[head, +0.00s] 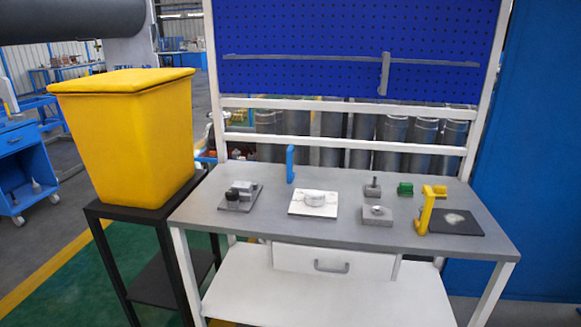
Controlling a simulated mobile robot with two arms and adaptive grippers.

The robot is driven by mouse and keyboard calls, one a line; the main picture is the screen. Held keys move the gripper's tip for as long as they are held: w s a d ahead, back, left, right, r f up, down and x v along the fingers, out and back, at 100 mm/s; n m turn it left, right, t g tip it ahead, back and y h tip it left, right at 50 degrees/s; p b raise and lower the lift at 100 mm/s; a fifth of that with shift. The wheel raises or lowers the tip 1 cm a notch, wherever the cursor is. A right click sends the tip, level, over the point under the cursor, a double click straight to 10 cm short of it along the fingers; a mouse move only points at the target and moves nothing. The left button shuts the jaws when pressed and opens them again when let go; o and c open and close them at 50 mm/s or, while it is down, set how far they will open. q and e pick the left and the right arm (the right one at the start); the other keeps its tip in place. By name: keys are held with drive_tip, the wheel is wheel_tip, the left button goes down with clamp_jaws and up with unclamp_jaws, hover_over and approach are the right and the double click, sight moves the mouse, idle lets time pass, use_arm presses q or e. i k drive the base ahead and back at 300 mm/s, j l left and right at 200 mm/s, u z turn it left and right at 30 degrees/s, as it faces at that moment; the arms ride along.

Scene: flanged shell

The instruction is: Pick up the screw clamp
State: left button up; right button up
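A grey workbench (345,235) carries several small parts. A yellow bracket-shaped piece (426,211) stands upright at the right, at the left edge of a dark mat (466,226). A blue upright piece (290,165) stands at the back left. I cannot tell for sure which part is the screw clamp; both have a hooked shape. A white round shell (321,197) sits on a white plate (300,209) at mid-bench. Neither of my grippers is in view.
A dark fixture (240,195) sits at the left, grey blocks (377,218) (372,189) and a green part (405,188) at the right. A yellow bin (130,140) stands on a black stand beside the bench. A blue pegboard (350,35) rises behind. The front bench strip is clear.

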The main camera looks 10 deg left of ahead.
sight(290, 176)
drive_tip(key=i, duration=1.45)
